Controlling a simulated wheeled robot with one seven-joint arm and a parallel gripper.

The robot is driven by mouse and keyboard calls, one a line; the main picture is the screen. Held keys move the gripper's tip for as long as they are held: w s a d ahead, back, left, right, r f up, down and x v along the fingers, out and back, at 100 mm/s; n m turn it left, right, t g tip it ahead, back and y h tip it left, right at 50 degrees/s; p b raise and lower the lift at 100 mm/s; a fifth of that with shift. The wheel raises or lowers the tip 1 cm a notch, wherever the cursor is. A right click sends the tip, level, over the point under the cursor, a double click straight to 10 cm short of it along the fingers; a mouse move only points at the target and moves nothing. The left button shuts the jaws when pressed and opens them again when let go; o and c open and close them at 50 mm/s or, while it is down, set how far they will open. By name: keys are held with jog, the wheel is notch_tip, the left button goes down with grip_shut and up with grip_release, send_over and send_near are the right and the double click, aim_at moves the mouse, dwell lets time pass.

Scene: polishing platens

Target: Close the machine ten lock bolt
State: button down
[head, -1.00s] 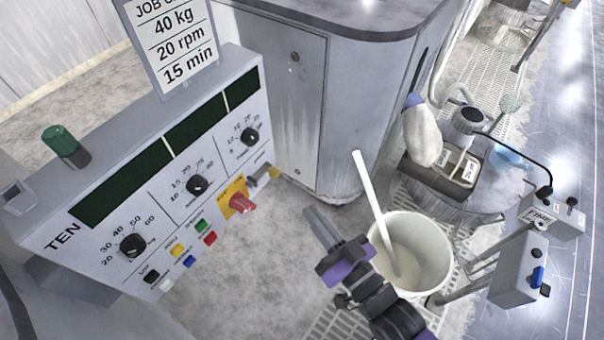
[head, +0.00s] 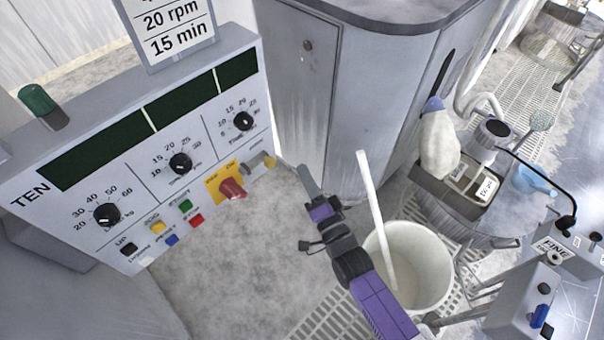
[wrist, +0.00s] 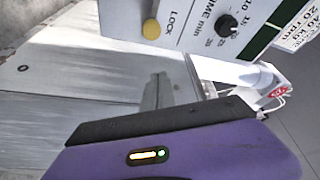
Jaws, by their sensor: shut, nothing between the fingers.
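The machine TEN panel (head: 150,215) stands at the left in the head view. Its lock bolt shows as a small grey piece with a yellow knob (head: 270,162) at the panel's lower right end, beside the red switch. In the wrist view the yellow knob (wrist: 151,29) sits at the panel edge by the word LOCK. My gripper (head: 304,178) is shut and empty, a little to the right of the knob and apart from it. In the wrist view the shut fingers (wrist: 156,92) lie below the knob. I cannot tell how far the bolt is slid.
A red switch (head: 232,188) on a yellow plate and several small buttons sit left of the bolt. A grey cabinet (head: 370,90) stands behind my gripper. A white bucket (head: 418,262) with a white stick is right of my arm. The grey floor below the panel is clear.

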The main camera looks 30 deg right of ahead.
jog(key=w+r, duration=0.1)
jog(key=w, duration=0.7)
jog(key=shift+s+a+f, duration=0.2)
jog(key=shift+a+f, duration=0.05)
jog(key=shift+a, duration=0.3)
jog(key=shift+s+a+f, duration=0.2)
jog(key=shift+a+f, duration=0.1)
jog(key=shift+a, duration=0.2)
jog(key=shift+s+a+f, duration=0.2)
jog(key=shift+a+f, duration=0.05)
jog(key=shift+a, duration=0.3)
